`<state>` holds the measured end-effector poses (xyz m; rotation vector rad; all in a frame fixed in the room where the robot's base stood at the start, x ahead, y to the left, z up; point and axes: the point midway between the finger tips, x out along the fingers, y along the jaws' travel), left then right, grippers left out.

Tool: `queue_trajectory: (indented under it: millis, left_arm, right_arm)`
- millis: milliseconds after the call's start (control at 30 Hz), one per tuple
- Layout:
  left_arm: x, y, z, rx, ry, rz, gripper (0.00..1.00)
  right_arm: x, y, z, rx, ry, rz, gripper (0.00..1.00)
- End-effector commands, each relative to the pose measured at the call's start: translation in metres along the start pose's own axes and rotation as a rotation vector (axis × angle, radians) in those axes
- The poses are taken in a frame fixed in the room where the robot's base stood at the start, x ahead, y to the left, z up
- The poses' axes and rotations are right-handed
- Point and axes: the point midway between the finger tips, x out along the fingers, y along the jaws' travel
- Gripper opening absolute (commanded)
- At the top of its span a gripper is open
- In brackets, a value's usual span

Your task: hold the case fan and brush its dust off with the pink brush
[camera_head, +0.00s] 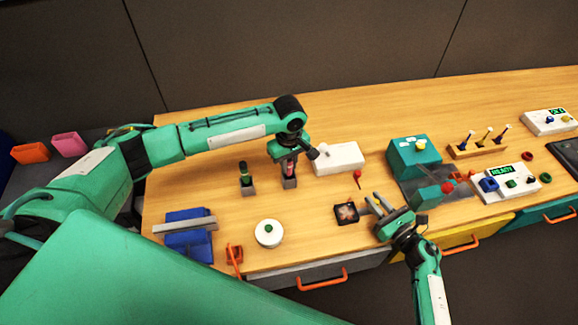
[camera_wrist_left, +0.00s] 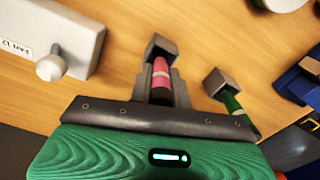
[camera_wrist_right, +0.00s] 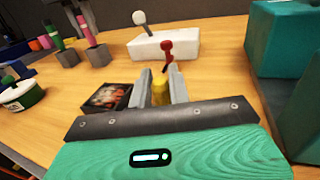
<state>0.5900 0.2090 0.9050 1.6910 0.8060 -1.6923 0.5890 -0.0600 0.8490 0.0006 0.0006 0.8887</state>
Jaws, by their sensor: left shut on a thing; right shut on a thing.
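The pink brush (camera_wrist_left: 162,80) stands in a grey holder (camera_wrist_left: 160,45). My left gripper (camera_head: 288,163) points down from above and is shut on the brush; its fingers hide part of it. The brush and holder also show in the right wrist view (camera_wrist_right: 88,35). The case fan (camera_head: 346,213) is a small dark square with pale reddish patches, low over the table. In the right wrist view the fan (camera_wrist_right: 105,97) is left of the fingers. My right gripper (camera_head: 376,203) is shut on a yellow piece (camera_wrist_right: 160,92) at the fan's side. I cannot tell whether the fan touches the table.
A green brush (camera_head: 243,172) stands in its own holder left of the pink one. A white box (camera_head: 340,158) with a lever is behind, with a red knob (camera_head: 357,175) before it. A white round pot (camera_head: 269,233) is front left. A teal box (camera_head: 413,155) is right.

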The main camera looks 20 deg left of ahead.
Motion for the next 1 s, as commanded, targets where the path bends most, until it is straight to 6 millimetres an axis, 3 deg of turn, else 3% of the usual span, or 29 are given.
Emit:
queue_trajectory:
  millis: [400,567,667,1000]
  left_arm:
    - [-0.073,0.001,0.0,0.0,0.001,0.005,0.0]
    - [-0.091,0.004,0.007,0.003,-0.009,0.005,0.0]
    - [-0.093,0.015,0.029,0.006,-0.033,0.011,0.0]
    - [-0.086,0.06,0.14,0.004,-0.161,0.039,0.0]
  right_arm:
    - [0.0,0.0,-0.001,0.0,0.001,0.0,0.0]
    - [0.0,0.0,-0.001,0.0,0.001,0.0,0.0]
    - [0.0,0.0,-0.001,0.0,0.001,0.0,0.0]
    - [0.0,0.0,0.0,0.0,0.001,0.0,0.0]
